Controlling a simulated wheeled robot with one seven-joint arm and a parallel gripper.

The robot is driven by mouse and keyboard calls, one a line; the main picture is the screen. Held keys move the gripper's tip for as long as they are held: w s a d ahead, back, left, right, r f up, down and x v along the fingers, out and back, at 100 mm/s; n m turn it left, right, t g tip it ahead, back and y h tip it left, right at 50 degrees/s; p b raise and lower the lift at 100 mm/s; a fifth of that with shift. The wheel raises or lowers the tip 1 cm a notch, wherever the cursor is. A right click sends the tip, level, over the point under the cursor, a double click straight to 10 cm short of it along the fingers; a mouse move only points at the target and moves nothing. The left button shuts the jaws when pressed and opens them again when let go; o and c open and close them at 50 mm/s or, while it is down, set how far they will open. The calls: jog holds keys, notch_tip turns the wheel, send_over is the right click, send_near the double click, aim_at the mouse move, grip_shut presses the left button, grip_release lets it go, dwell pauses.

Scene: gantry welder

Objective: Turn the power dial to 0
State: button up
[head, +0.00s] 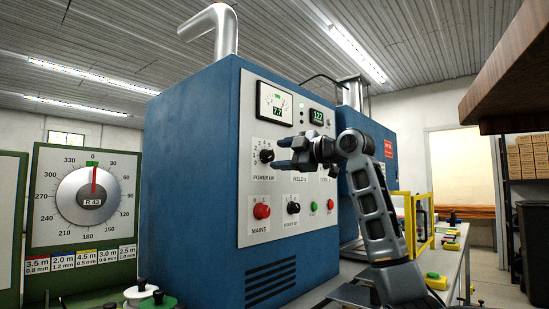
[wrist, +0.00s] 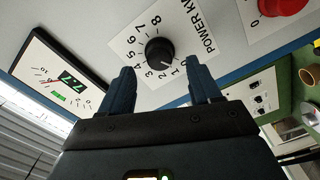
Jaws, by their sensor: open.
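The power dial is a black round knob (wrist: 160,51) on a white plate marked "POWER kW" with numbers from 0 to 8. It also shows in the head view (head: 267,155), just left of my fingertips. A light mark on the knob appears to point near the 1 in the wrist view; its exact setting is hard to tell. My gripper (wrist: 164,76) is open and empty. Its two dark blue fingers sit on either side of the knob's line in the wrist view, with the knob beyond the tips. Contact is not visible. My gripper also shows in the head view (head: 282,154).
The blue cabinet (head: 190,190) carries a meter (head: 275,104) that seems to read 7.7, a red mains knob (head: 262,211) and another black knob (head: 293,208). A large round dial (head: 90,196) on a green board stands left. A bench with yellow items is at right.

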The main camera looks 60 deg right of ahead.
jog(key=shift+v, duration=2)
